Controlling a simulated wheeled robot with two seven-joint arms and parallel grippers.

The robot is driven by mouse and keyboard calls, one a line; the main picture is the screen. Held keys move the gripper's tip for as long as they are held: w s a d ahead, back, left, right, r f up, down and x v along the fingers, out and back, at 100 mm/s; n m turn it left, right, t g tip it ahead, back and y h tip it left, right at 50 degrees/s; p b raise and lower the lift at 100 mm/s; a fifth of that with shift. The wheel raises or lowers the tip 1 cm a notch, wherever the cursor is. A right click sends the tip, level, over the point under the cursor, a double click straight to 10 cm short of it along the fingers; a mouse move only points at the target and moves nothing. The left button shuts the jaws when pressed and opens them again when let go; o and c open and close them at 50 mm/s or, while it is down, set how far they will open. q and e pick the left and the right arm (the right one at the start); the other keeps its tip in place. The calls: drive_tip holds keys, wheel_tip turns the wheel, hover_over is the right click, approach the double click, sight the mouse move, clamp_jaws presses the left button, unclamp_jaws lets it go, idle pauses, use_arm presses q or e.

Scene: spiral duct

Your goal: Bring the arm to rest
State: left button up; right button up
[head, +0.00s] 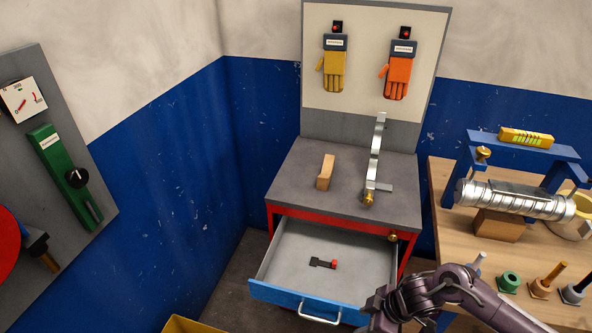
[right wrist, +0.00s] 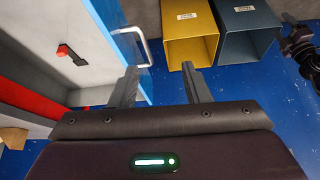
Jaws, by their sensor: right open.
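My right arm (head: 440,292) reaches in from the lower right of the head view, in front of the open drawer's right end. Its gripper fingers are hidden at the bottom of the head view. In the right wrist view my right gripper (right wrist: 160,88) is open with nothing between its two fingers. The left finger is close to the drawer's blue front (right wrist: 125,40) in that picture; I cannot tell whether they touch.
The open drawer (head: 275,258) with a blue front holds a small black and red item (head: 323,263). A wooden block (head: 325,172) and a metal strip (head: 375,150) stand on the cabinet top. A workbench (head: 445,225) with a spiral duct (head: 515,199) is at right. Yellow (right wrist: 190,35) and dark (right wrist: 247,35) bins stand nearby.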

wheel_tip(320, 180, down, 14)
drive_tip(key=w+m+t+b, duration=0.2)
drive_tip(key=m+b, duration=0.2)
drive_tip(key=s+d+f+m+h+b, duration=0.15)
drive_tip(key=s+f, duration=0.25)
drive_tip(key=f, duration=0.4)
drive_tip(key=s+d+f+m+b, duration=0.1)
drive_tip(key=s+d+f+m, duration=0.15)
drive_tip(key=f, duration=0.45)
use_arm(q)
wheel_tip(320, 180, down, 10)
drive_tip(key=b, duration=0.3)
drive_tip(key=shift+f, duration=0.25)
use_arm(e)
drive_tip(key=s+f+m+g+h, duration=0.1)
drive_tip(key=s+f, duration=0.4)
drive_tip(key=s, duration=0.4)
drive_tip(key=s+d+f+m+g+h, duration=0.1)
drive_tip(key=s+f, duration=0.4)
drive_tip(key=s, duration=0.5)
drive_tip(key=s+d+f+m+g+h, duration=0.1)
drive_tip(key=s+f, duration=0.5)
drive_tip(key=s, duration=0.4)
use_arm(q)
drive_tip(key=shift+w, duration=0.1)
use_arm(e)
drive_tip(key=shift+d+h, duration=0.1)
drive_tip(key=shift+h, duration=0.15)
